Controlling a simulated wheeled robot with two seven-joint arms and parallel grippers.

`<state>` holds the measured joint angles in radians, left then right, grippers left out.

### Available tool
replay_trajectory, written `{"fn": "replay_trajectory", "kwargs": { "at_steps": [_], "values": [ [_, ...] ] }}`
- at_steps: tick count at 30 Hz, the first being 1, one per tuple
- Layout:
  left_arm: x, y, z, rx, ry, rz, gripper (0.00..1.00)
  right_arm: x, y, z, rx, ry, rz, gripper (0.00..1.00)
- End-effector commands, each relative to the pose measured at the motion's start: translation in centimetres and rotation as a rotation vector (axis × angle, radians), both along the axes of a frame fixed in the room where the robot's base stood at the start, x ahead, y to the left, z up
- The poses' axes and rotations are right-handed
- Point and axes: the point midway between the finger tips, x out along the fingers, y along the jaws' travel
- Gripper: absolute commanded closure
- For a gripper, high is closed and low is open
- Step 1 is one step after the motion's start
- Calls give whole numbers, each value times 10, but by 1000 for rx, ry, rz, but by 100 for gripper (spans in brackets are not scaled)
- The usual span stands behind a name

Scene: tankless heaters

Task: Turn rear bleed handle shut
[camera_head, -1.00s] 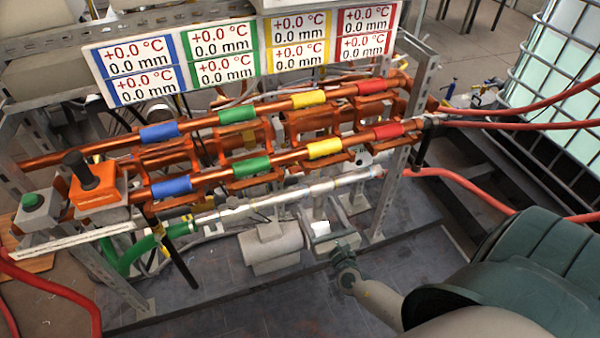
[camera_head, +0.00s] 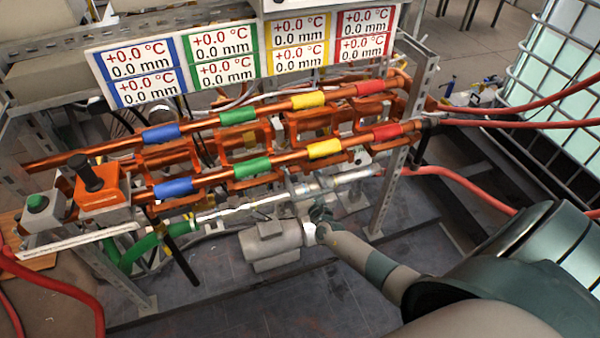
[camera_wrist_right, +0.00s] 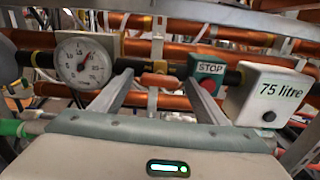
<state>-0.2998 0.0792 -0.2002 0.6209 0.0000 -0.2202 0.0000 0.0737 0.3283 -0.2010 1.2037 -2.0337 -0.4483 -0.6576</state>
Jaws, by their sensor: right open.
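I cannot tell for certain which part is the rear bleed handle. A small orange-brown piece (camera_wrist_right: 160,80) shows ahead of my right gripper (camera_wrist_right: 158,83), between its two spread fingers, in the right wrist view. The gripper is open, and I see nothing held. In the head view my right gripper (camera_head: 318,213) is low in front of the copper pipe rack (camera_head: 285,160), by a grey motor-like housing (camera_head: 272,243); its fingertips are hard to make out. A black lever (camera_head: 181,260) hangs at the lower left. My left gripper is not in view.
A dial gauge (camera_wrist_right: 83,62), a red STOP button (camera_wrist_right: 207,70) and a box marked 75 litre (camera_wrist_right: 267,95) are close around the fingers. A steel upright (camera_head: 395,165) stands to the right of my gripper. Red hoses (camera_head: 470,190) run along the right.

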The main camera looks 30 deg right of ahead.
Motion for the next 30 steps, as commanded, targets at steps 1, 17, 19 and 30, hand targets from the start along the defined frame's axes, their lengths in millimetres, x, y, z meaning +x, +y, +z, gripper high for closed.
{"fn": "replay_trajectory", "kwargs": {
  "at_steps": [1, 17, 19, 30],
  "values": [
    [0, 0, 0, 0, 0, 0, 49, 3, -1, 0, -1, 0, 0, 33],
    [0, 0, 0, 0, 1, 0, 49, 8, -2, 0, -1, 0, 0, 59],
    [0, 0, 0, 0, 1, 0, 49, 8, -2, 0, -1, 0, 0, 74],
    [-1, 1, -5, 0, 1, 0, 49, 7, -2, -2, 28, -7, 0, 74]
  ]
}}
